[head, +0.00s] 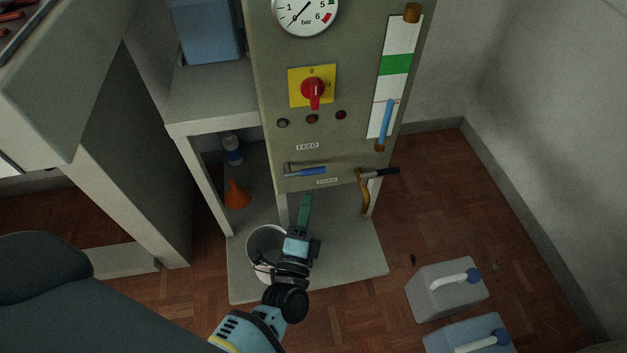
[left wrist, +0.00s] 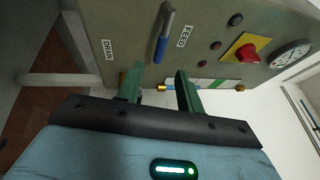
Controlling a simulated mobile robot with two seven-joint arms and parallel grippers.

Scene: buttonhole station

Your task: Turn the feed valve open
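The feed valve is a lever with a blue grip (head: 311,171) on the panel, under the FEED label (head: 307,146). The lever lies roughly level, its grip pointing right. In the left wrist view the blue grip (left wrist: 160,48) lies ahead of the fingers, near the line of the gap between them. My left gripper (head: 305,202) is just below the lever in the head view, apart from it. Its green fingers show parted and empty in the left wrist view (left wrist: 158,76). My right gripper is not in view.
A black-handled drain lever (head: 383,172) with a brass pipe (head: 364,194) sits to the right. A red knob (head: 313,90), gauge (head: 306,12) and sight tube (head: 385,122) are above. A bucket (head: 262,243) stands below on the shelf; jerrycans (head: 447,290) are on the floor.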

